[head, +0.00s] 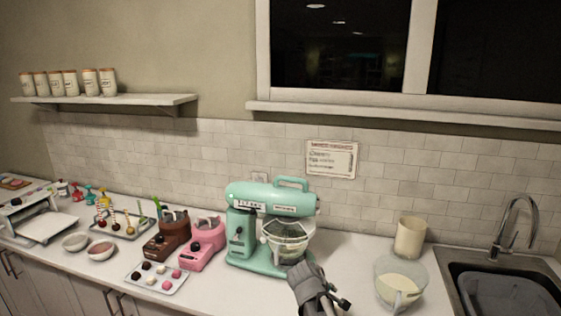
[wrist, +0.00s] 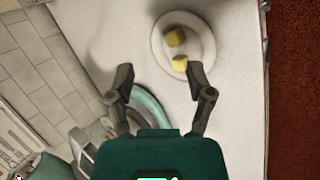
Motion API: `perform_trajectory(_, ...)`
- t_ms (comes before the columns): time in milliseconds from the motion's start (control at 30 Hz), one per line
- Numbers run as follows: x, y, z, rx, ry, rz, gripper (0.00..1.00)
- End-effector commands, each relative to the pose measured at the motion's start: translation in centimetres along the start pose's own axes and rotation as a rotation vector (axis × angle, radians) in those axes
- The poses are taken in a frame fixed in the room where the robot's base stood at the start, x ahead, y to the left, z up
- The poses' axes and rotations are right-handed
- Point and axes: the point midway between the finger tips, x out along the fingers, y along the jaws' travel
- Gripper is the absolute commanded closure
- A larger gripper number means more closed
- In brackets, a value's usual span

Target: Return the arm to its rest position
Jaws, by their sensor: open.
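My gripper (head: 338,304) shows in the head view at the bottom edge, just in front of the teal stand mixer (head: 268,222). Part of it is cut off by the frame. In the wrist view my gripper (wrist: 159,76) has its two dark fingers spread wide apart, with nothing between them.
Right of the mixer stand a clear jug (head: 400,278), a cream canister (head: 411,237) and a sink (head: 500,285) with a tall faucet (head: 515,222). Left are a pink machine (head: 204,242), a brown machine (head: 168,235) and a tray of sweets (head: 157,278). A shelf (head: 110,99) hangs above.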

Motion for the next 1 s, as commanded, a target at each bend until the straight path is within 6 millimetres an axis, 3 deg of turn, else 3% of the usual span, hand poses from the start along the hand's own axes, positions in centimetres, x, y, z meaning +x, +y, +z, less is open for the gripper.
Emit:
perform_trajectory(33,0.4,-0.9,1.8,0.090,-0.008,-0.064,0.32)
perform_trajectory(200,0.9,-4.1,5.7,0.404,-0.047,-0.292,0.32)
perform_trajectory(400,0.3,-7.1,8.7,0.687,-0.113,-0.510,0.32)
perform_trajectory(600,-0.3,-8.4,9.7,0.814,-0.151,-0.615,0.32)
perform_trajectory(1000,-0.4,-8.4,9.7,0.827,-0.156,-0.626,0.32)
